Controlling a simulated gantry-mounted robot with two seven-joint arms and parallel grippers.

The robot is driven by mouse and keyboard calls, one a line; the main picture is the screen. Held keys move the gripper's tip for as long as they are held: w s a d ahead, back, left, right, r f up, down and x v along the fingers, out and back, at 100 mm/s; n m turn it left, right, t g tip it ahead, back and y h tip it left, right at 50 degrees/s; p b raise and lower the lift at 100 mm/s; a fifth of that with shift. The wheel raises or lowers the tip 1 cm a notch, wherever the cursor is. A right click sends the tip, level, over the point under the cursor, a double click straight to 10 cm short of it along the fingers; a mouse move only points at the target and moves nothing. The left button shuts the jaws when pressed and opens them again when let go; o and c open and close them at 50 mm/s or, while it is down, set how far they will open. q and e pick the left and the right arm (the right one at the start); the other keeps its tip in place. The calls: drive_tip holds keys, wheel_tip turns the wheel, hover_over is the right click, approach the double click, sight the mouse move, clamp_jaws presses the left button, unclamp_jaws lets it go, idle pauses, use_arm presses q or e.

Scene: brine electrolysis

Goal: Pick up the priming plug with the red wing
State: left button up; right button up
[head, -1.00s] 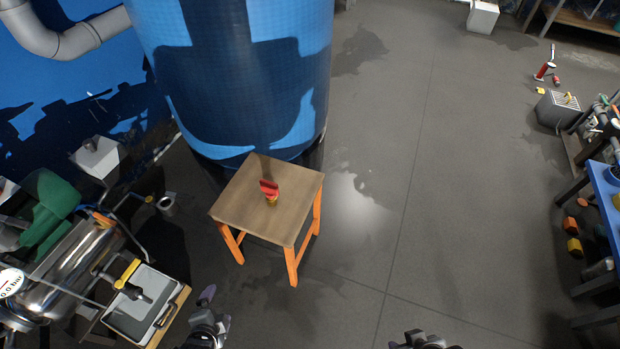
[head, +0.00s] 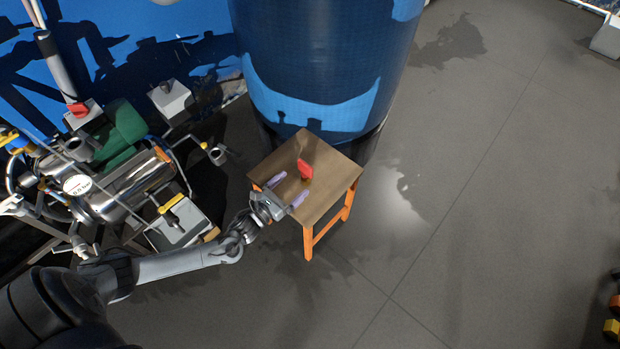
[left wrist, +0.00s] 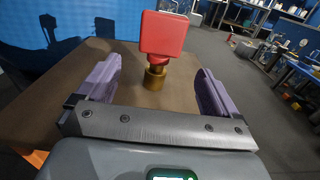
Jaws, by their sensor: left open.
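The priming plug with the red wing (head: 305,170) stands upright on a small wooden-topped stool (head: 325,197) with orange legs. In the left wrist view its flat red wing (left wrist: 163,34) sits above a brass body (left wrist: 155,77). My left gripper (head: 287,188) is open, with its two purple fingers at the near edge of the stool top and pointing toward the plug. In the left wrist view the plug stands between and just beyond the fingertips (left wrist: 153,78), with no contact visible. My right gripper is out of view.
A large blue tank (head: 330,60) stands right behind the stool. Pumps and piping with a steel cylinder (head: 135,190) and a grey box (head: 183,224) crowd the left. The floor (head: 450,220) to the right of the stool is clear.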

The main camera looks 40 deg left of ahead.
sight(304, 173)
use_arm(q)
drive_tip(key=shift+w+b, duration=0.3)
drive_tip(key=shift+w, duration=0.85)
drive_tip(key=shift+w+f+b, duration=0.1)
drive_tip(key=shift+w+b, duration=0.4)
drive_tip(key=shift+b, duration=0.05)
drive_tip(key=w+b, duration=0.2)
drive_tip(key=w, duration=0.1)
drive_tip(key=shift+d, duration=0.1)
drive_tip(key=shift+w+r, duration=0.25)
drive_tip(key=shift+w, duration=0.35)
drive_tip(key=shift+s, duration=0.1)
drive_tip(key=shift+c, duration=0.4)
drive_tip(key=shift+r, duration=0.1)
drive_tip(key=c, duration=1.1)
